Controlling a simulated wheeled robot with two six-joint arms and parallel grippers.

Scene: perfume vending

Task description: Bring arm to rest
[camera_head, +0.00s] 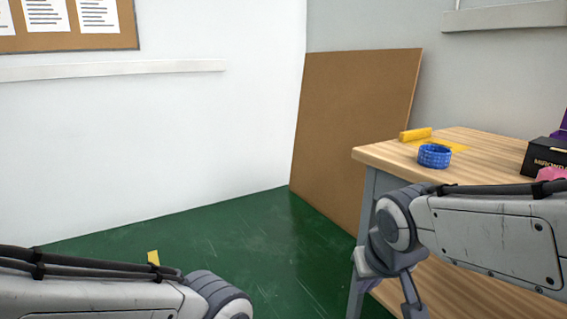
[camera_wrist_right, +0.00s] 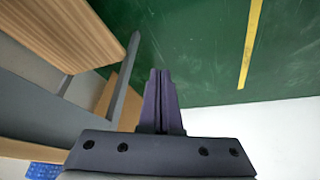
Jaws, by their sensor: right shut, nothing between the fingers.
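My right arm (camera_head: 490,235) comes in from the right in the head view, in front of the wooden table, and bends downward at its grey joint. My right gripper (camera_wrist_right: 160,75) shows in the wrist view with its two dark fingers together and nothing between them, over the green floor (camera_wrist_right: 205,45). My left arm (camera_head: 90,295) enters at the lower left of the head view; its gripper is outside the picture.
The wooden table (camera_head: 480,143) stands at the right. It holds a blue ring-shaped roll (camera_head: 434,156), a yellow item (camera_head: 415,134) and a dark box (camera_head: 543,158). A brown board (camera_head: 350,120) leans on the wall. The green floor at the centre is clear.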

